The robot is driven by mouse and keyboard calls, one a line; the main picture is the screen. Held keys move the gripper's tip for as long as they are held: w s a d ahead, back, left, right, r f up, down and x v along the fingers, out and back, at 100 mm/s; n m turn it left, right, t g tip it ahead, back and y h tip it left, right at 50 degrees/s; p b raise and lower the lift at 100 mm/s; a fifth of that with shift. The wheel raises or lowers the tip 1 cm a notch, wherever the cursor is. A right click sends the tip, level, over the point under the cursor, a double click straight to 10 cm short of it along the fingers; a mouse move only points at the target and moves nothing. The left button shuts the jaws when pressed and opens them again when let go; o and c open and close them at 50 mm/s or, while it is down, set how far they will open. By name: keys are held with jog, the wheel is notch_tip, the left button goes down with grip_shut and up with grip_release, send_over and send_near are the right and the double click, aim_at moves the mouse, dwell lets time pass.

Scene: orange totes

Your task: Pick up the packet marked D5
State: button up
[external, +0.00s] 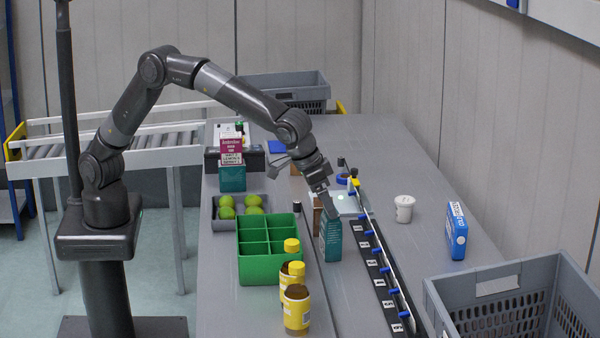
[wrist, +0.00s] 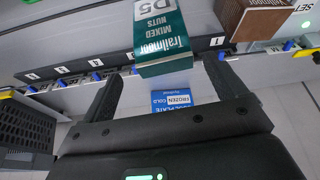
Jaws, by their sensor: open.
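The packet marked D5 (wrist: 160,35) is a teal carton reading "Trailmoor Mixed Nuts" in the wrist view. In the external view the teal carton (external: 331,242) stands upright on the table beside the black numbered strip. My gripper (external: 322,187) is above it, pointing down. In the wrist view my gripper (wrist: 162,73) is open, with one finger to each side of the packet's near end. I cannot tell whether the fingers reach past its top. Nothing is held.
A green divided crate (external: 268,268) and yellow-capped jars (external: 297,310) stand left of the packet. A brown box (wrist: 262,18) is close beside it. The numbered strip (external: 371,255) with blue clips runs along its right. A white tub (external: 404,208) and blue carton (external: 456,232) stand farther right.

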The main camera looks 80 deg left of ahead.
aim_at(331, 231)
jog(key=x, duration=0.6)
jog(key=shift+w+a, duration=0.2)
jog(key=shift+a, duration=0.1)
jog(key=c, duration=1.1)
jog(key=shift+r, duration=0.1)
jog(key=shift+c, duration=0.2)
